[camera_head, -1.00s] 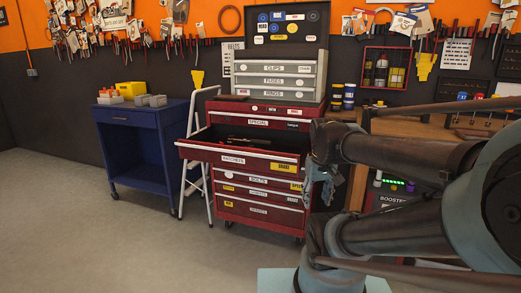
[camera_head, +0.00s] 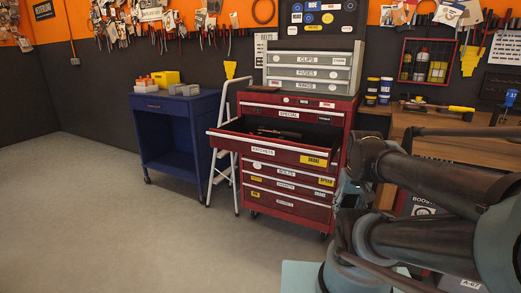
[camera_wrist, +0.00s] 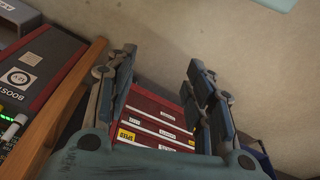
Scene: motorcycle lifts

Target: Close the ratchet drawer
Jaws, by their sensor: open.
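The ratchet drawer (camera_head: 263,150) is a red drawer with a pale label strip along its front edge. It is pulled out of the red tool cabinet (camera_head: 292,202), and dark tools show inside. In the wrist view my gripper (camera_wrist: 161,68) is open and empty, its two fingers spread apart. Red labelled drawer fronts (camera_wrist: 150,118) of the cabinet show between and beyond the fingers. I cannot tell which of them is the ratchet drawer there. In the head view my gripper is mostly hidden by my arm, to the right of the cabinet.
A blue cart (camera_head: 178,135) stands left of the cabinet, and a white stepladder (camera_head: 232,160) stands between them. A wooden workbench (camera_head: 450,122) is at the right. A grey drawer box (camera_head: 312,72) sits on the cabinet. The floor (camera_head: 110,215) in front is clear.

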